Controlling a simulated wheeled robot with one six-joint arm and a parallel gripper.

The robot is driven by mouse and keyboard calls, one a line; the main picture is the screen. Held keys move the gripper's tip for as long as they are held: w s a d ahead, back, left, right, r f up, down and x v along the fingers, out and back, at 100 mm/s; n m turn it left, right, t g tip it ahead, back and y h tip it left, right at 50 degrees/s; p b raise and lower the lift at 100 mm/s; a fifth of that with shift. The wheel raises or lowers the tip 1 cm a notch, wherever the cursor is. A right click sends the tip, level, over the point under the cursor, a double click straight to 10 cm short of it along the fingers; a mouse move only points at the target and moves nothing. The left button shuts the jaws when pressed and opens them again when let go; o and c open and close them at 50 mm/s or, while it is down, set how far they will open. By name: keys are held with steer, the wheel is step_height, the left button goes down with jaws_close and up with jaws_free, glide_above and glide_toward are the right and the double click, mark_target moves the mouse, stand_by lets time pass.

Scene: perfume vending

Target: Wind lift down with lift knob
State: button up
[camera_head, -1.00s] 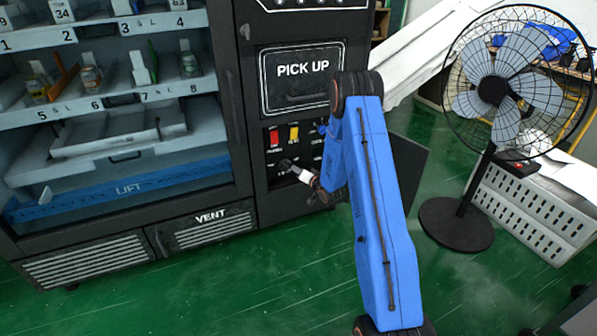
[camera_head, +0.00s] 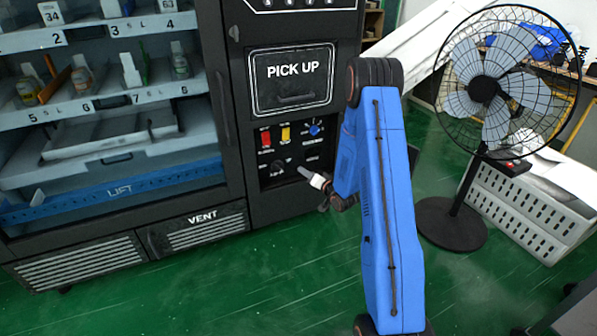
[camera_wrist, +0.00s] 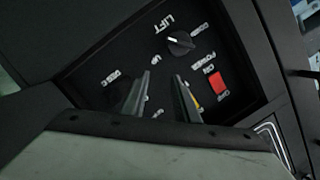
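The black lift knob (camera_wrist: 180,43) is on the dark control panel, beside the word LIFT and the UP and DOWN labels. In the head view the black knob (camera_head: 278,167) sits below the red switch. My gripper (camera_head: 302,171) is just right of and in front of it, apart from it. In the wrist view my gripper (camera_wrist: 161,80) shows two dark fingers with a gap between them and nothing held. The blue-fronted lift (camera_head: 150,183) is low in the cabinet, below the lower shelf. The knob's exact pointer direction is hard to read.
The panel also has a red switch (camera_head: 265,138), a yellow switch (camera_head: 285,133) and a blue knob (camera_head: 314,128). The PICK UP door (camera_head: 293,80) is above. A black fan (camera_head: 485,90) and a white crate (camera_head: 530,205) stand at right. Green floor in front is clear.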

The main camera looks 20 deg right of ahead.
mark_target(280, 169)
steer(key=o, duration=1)
steer(key=shift+m+t+h, duration=0.3)
steer(key=shift+m, duration=0.3)
steer(key=a, duration=0.1)
steer(key=a+f, duration=0.1)
steer(key=s+a, duration=0.1)
steer(key=a, duration=0.1)
steer(key=shift+s+a+f, duration=0.1)
steer(key=shift+f, duration=0.3)
steer(key=s+a, duration=0.1)
steer(key=s+a+f+m+t+h, duration=0.1)
steer(key=s+a+m, duration=0.1)
steer(key=a, duration=0.1)
steer(key=shift+s+f+h, duration=0.2)
steer(key=shift+f+h, duration=0.1)
steer(key=w, duration=1.7)
steer(key=shift+w+a, duration=0.1)
steer(key=c, duration=1)
